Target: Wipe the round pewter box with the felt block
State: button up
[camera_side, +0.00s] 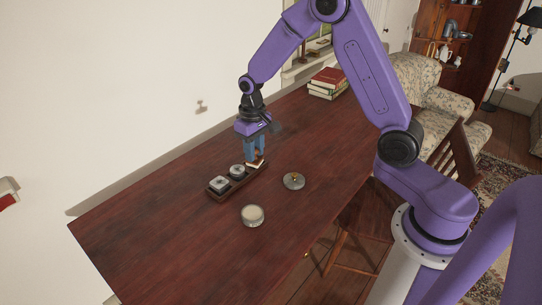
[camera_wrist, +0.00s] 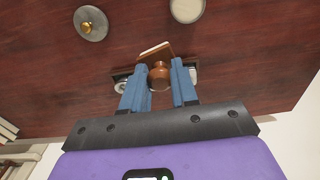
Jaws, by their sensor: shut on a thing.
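My gripper (camera_side: 256,154) points down at the far right end of a dark wooden tray (camera_side: 227,190). In the wrist view its blue fingers (camera_wrist: 159,80) are closed around the brown wooden knob of the felt block (camera_wrist: 153,51). The block also shows under the fingers in the side view (camera_side: 256,164); whether it touches the tray is unclear. A round pewter box (camera_side: 252,215) with a pale top stands at the front of the tray, apart from it. The wrist view shows it partly, at the top edge (camera_wrist: 187,9).
A round grey lid with a brass knob (camera_side: 293,181) lies right of the box. Two metal pieces, one nearer (camera_side: 219,182) and one farther (camera_side: 237,170), sit in the tray. Stacked books (camera_side: 327,83) lie at the table's far end. The left part of the table is clear.

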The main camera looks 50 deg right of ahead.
jog(key=w+f, duration=0.4)
jog(key=w, duration=0.8)
jog(key=shift+d+f, duration=0.15)
jog(key=shift+f, duration=0.85)
jog(key=shift+d+f, duration=0.2)
jog(key=shift+f, duration=0.85)
jog(key=shift+d+f, duration=0.15)
jog(key=shift+f, duration=0.85)
jog(key=shift+w+d+f, duration=0.1)
jog(key=shift+d+f, duration=0.25)
jog(key=shift+f, duration=0.35)
grip_shut()
jog(key=shift+d, duration=2.75)
jog(key=shift+a, duration=3.25)
notch_tip(320, 180, up, 8)
jog(key=shift+d, duration=0.1)
